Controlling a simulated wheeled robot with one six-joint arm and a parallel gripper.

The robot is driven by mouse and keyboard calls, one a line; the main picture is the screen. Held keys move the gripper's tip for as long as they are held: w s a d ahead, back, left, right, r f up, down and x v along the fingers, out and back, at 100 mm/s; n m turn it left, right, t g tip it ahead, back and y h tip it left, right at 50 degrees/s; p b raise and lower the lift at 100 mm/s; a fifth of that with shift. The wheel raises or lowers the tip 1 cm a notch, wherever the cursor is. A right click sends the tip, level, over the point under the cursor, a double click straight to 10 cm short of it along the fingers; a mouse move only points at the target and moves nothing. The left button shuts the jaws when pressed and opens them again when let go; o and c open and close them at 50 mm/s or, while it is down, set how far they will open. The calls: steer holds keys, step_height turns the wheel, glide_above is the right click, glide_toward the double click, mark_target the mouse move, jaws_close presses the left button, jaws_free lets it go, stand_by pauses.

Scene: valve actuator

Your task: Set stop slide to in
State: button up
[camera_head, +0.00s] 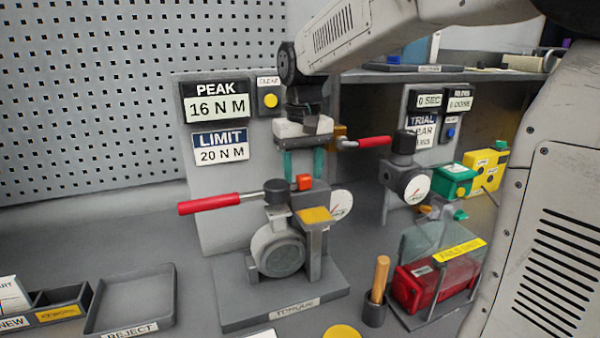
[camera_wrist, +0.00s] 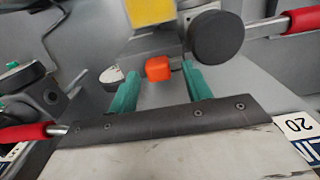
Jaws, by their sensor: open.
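A small orange-red block (camera_head: 304,182), which looks like the stop slide, sits on top of the grey torque fixture (camera_head: 270,302). No marking for in or out is readable on it. My gripper (camera_head: 304,172) points down over it with its two teal fingers apart. In the wrist view the orange block (camera_wrist: 158,68) shows between the fingertips of my gripper (camera_wrist: 160,75), with a gap visible on each side. I cannot tell whether the fingertips reach down to its height.
A red-handled lever (camera_head: 208,204) with a dark round cap extends left of the fixture. A second red handle (camera_head: 374,142) is right of my gripper. A yellow plate (camera_head: 316,215) is in front of the block. The reject tray (camera_head: 132,300) is at lower left.

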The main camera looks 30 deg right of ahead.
mark_target(303, 176)
step_height(303, 176, up, 7)
steer(key=shift+f, duration=0.1)
steer(key=shift+s+a, duration=0.1)
stand_by(0.6)
